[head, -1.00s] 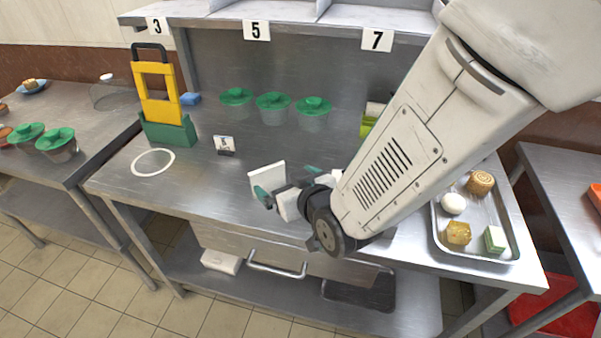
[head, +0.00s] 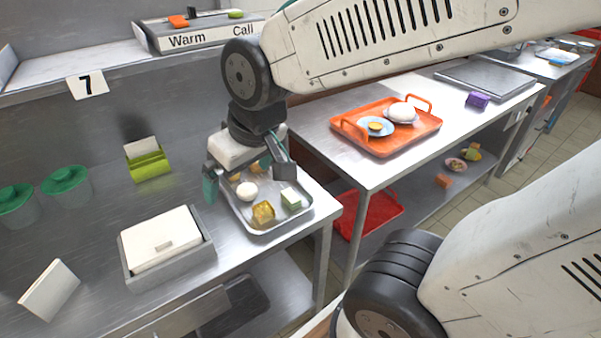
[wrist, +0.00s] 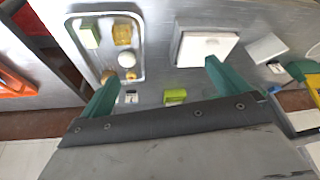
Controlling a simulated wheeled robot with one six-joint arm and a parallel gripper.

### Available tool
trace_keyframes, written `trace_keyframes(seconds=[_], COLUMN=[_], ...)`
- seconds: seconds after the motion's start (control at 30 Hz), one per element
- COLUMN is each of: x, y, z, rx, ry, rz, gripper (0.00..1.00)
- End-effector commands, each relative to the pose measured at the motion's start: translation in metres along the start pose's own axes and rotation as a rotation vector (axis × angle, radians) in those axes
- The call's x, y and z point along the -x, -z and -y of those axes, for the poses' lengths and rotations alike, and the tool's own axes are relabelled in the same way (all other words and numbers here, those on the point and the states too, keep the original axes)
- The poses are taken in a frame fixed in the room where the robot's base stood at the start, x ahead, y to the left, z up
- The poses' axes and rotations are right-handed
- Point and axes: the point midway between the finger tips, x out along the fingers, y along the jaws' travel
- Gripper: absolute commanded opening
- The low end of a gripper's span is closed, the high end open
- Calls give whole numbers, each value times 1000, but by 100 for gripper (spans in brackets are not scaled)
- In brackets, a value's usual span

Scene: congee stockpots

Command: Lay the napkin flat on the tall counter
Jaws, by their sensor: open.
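I cannot tell for certain which white thing is the napkin. A white sheet stands upright in a lime-green holder (head: 148,163) at the back of the steel counter (head: 95,225). A white square slab (head: 49,290) is tilted up near the counter's front left; it also shows in the wrist view (wrist: 267,48). My gripper (head: 243,178) is open and empty, fingers pointing down above the back left part of the metal food tray, right of the holder. In the wrist view the green fingertips (wrist: 162,84) are wide apart with nothing between them.
A grey box with a white lid (head: 160,240) sits in front of the holder. The metal tray (head: 268,226) holds several food pieces. Green-lidded pots (head: 66,183) stand left. A second table with an orange tray (head: 385,146) is right, beyond a gap. A shelf (head: 50,72) overhangs the counter.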

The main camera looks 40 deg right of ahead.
Motion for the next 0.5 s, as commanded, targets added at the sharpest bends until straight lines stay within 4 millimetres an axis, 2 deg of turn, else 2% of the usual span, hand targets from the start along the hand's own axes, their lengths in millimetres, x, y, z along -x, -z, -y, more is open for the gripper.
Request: trace_keyframes(seconds=[0.03, 0.1, 0.23, 0.33, 0.5], x=[19, 39, 65, 74, 77], y=[-19, -46, -83, -98, -102], z=[-16, -29, -41, -42, -42], rx=[-44, -93, -158, -182, -188], ry=[-23, -47, -74, -83, -84], rz=[40, 113, 209, 249, 263], gripper=[100, 100, 100, 100, 100])
